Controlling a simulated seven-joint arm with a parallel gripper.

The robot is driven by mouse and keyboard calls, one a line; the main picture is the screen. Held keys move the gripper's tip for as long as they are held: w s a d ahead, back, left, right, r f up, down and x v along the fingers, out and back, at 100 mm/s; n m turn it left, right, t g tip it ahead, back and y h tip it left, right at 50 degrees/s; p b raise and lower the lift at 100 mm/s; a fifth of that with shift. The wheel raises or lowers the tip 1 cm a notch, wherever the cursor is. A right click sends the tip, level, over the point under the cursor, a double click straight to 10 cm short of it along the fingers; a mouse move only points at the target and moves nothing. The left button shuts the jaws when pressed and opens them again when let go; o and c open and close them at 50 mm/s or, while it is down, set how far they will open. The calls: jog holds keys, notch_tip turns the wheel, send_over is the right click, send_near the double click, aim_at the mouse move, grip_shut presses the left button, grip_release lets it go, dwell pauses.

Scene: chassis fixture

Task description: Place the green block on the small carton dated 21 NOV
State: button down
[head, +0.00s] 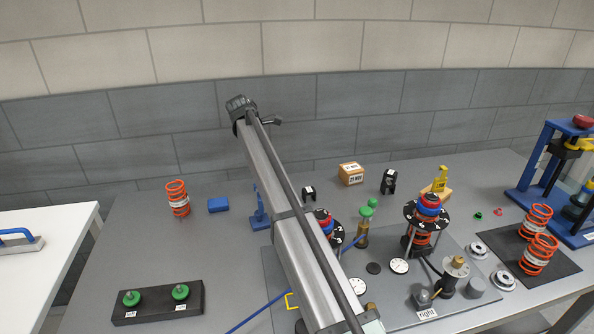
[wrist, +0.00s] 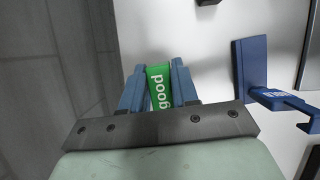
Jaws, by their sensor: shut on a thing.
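The small tan carton (head: 351,174) with a white label reading 21 NOV stands at the back middle of the table in the head view. My gripper (wrist: 157,78) shows in the wrist view with its two blue fingers shut on the green block (wrist: 158,88). The block's face reads "good" in white, turned sideways. Its lower end is hidden behind the dark gripper bar. In the head view I cannot make out the gripper or the block; my arm crosses the middle of the picture. The carton is not seen in the wrist view.
A blue stand (wrist: 252,72) is right of my fingers in the wrist view. In the head view, black brackets (head: 389,181) (head: 309,193) flank the carton. A spring fixture (head: 423,213) stands front right of it.

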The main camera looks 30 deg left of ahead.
jog(key=w+d+r+m, duration=0.1)
jog(key=w+d+r, duration=0.1)
jog(key=w+d, duration=0.55)
jog(key=w+d+r+m, duration=0.1)
jog(key=w+d+r, duration=0.1)
jog(key=w+d, duration=0.55)
notch_tip(320, 180, up, 2)
jog(key=r+g, duration=0.1)
send_over(358, 167)
jog(key=shift+n+t, duration=0.3)
jog(key=shift+n, duration=0.2)
jog(key=shift+s+a+f, duration=0.15)
jog(key=shift+a+f, duration=0.05)
jog(key=shift+f, duration=1.6)
jog(key=shift+s+a+f, duration=0.1)
jog(key=shift+a+f, duration=0.1)
jog(key=shift+f, duration=1.55)
jog(key=shift+s+a+f, duration=0.15)
jog(key=shift+a+f, duration=0.05)
jog(key=shift+f, duration=1.6)
jog(key=shift+f, duration=0.1)
jog(key=c, duration=0.8)
grip_release()
jog(key=shift+c, duration=0.2)
jog(key=v, duration=1.2)
jog(key=shift+a, duration=0.15)
